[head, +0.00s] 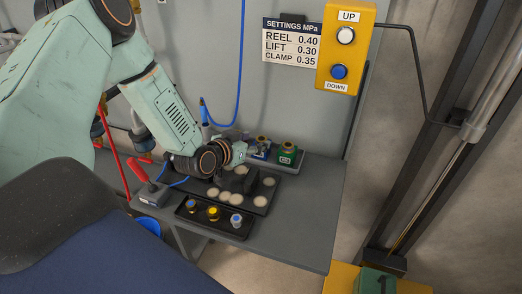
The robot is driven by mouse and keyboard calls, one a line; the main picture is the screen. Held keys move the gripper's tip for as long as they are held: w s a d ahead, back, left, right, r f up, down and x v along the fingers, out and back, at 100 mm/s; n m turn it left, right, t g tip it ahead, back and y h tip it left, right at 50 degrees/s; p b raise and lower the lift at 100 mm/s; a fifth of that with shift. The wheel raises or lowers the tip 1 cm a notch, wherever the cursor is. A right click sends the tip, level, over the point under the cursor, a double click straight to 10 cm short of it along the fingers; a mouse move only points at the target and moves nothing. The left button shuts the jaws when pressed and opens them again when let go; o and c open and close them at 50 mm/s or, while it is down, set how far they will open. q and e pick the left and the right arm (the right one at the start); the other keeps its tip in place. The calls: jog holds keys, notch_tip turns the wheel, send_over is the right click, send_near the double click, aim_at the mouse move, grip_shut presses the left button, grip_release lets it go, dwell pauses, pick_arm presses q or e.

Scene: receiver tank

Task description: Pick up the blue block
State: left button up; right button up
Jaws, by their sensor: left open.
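The blue block (262,152) sits near the back of the grey table, with a brass-coloured fitting on top. It is small here and partly hidden by my left gripper. My left gripper (247,153) comes in from the left and is open, with its fingers close to the block's left side. I cannot tell whether they touch it or whether the block is between them. My right gripper is not in view.
A green block (288,155) stands just right of the blue one. A dark tray with pale discs (233,199) and a tray with several knobs (212,215) lie in front. A red-handled lever box (148,190) is at left. The table's right side (315,205) is clear.

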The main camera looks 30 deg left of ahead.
pick_arm(q)
jog(key=shift+w+d+f, duration=0.15)
jog(key=shift+w, duration=0.25)
jog(key=shift+w+d+f, duration=0.1)
jog(key=shift+w+d, duration=0.05)
jog(key=shift+w, duration=0.25)
jog(key=shift+a, duration=0.1)
jog(key=shift+s, duration=0.1)
jog(key=shift+c, duration=1.4)
jog(key=c, duration=0.5)
grip_shut()
